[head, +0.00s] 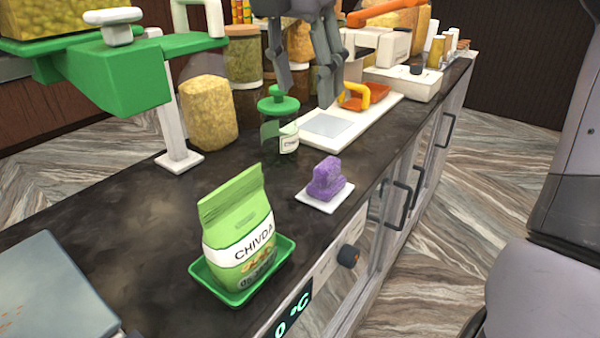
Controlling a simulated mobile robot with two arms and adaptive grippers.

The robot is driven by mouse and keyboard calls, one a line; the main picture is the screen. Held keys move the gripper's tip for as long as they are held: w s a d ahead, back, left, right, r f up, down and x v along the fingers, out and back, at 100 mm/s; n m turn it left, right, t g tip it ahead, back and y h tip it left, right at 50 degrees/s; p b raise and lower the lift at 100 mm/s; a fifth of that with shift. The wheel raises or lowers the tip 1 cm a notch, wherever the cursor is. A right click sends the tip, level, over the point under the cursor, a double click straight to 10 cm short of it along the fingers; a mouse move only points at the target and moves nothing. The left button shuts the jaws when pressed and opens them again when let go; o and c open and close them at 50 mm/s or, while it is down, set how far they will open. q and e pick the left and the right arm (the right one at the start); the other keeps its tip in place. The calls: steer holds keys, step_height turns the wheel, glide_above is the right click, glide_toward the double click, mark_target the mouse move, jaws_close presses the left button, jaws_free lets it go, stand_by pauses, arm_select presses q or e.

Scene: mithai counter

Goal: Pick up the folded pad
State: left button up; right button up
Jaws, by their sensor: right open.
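A purple, lumpy, folded-looking piece (327,178), which seems to be the folded pad, sits on a small white square plate (312,201) near the counter's front edge. My right gripper (306,97) hangs in from the top, pointing down, with its fingers apart and nothing seen between them. It appears beyond the purple piece, close to the green-lidded jar (279,128) and the white board (345,137). Its height above the counter is hard to tell. My left gripper is not in view.
A green CHIVDA bag (238,229) stands in a green tray (208,277) at the front. A green stand (115,75) and a tan sack (208,113) are at the left. An orange item with a yellow handle (376,93) lies on the board. Dark counter is bare left of the plate.

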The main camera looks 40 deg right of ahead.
steer(key=h, duration=0.1)
glide_toward(327, 162)
steer(key=p+x, duration=0.1)
steer(key=x, duration=0.3)
steer(key=shift+d+f+p, duration=0.1)
steer(key=shift+f+p, duration=0.25)
steer(key=shift+p, duration=0.05)
steer(key=p+x, duration=0.3)
steer(key=x, duration=0.1)
steer(key=shift+d+f, duration=0.15)
steer(key=shift+f, duration=0.15)
steer(key=shift+w+d+f, duration=0.1)
steer(key=shift+d+f, duration=0.1)
steer(key=shift+f, duration=0.2)
steer(key=shift+a+r, duration=0.1)
steer(key=shift+c, duration=0.8)
steer(key=c, duration=0.8)
